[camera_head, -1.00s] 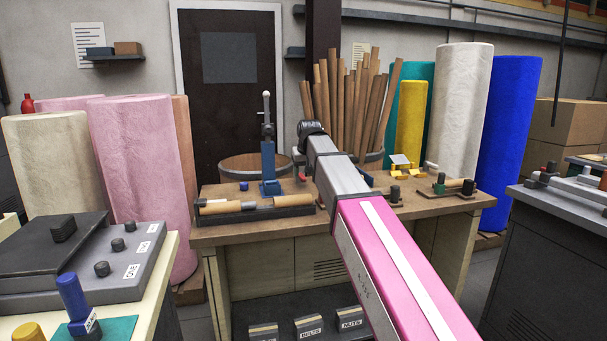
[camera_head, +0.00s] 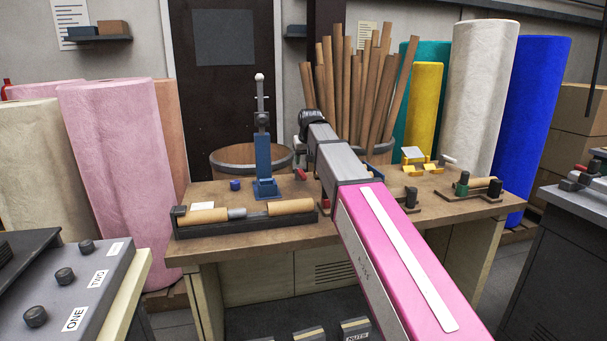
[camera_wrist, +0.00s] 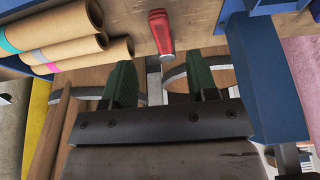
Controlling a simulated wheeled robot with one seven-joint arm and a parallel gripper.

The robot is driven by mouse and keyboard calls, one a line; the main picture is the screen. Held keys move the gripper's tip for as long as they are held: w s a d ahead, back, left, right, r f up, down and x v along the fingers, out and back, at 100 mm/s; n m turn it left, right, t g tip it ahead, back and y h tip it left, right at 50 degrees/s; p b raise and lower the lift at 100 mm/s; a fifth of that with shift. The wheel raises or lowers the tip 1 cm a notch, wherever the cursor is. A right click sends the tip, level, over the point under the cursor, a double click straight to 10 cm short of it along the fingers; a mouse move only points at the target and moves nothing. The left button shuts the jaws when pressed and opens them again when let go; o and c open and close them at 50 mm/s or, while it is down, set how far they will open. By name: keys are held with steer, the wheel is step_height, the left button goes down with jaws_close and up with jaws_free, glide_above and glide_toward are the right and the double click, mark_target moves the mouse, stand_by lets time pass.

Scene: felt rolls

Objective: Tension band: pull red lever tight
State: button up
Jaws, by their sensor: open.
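A lever with a red handle (camera_wrist: 160,32) stands out over the wooden bench in the wrist view. In the head view a small red piece (camera_head: 300,174), probably the same handle, shows just left of my forearm. My gripper (camera_wrist: 163,82) has two green fingers spread apart with nothing between them. The red handle lies beyond the fingertips, roughly in line with the gap, apart from them. Several tan rolls with coloured bands (camera_wrist: 58,42) lie at the upper left of the wrist view; my arm seems to hide them in the head view. The band itself cannot be made out.
A blue upright stand (camera_head: 264,160) is left of my gripper and shows close on the right in the wrist view (camera_wrist: 258,85). A dark tray with tan rolls (camera_head: 245,218) lies along the bench's (camera_head: 370,228) front. Barrels and tall felt rolls stand behind.

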mark_target(303, 174)
steer(key=x, duration=0.8)
jaws_close()
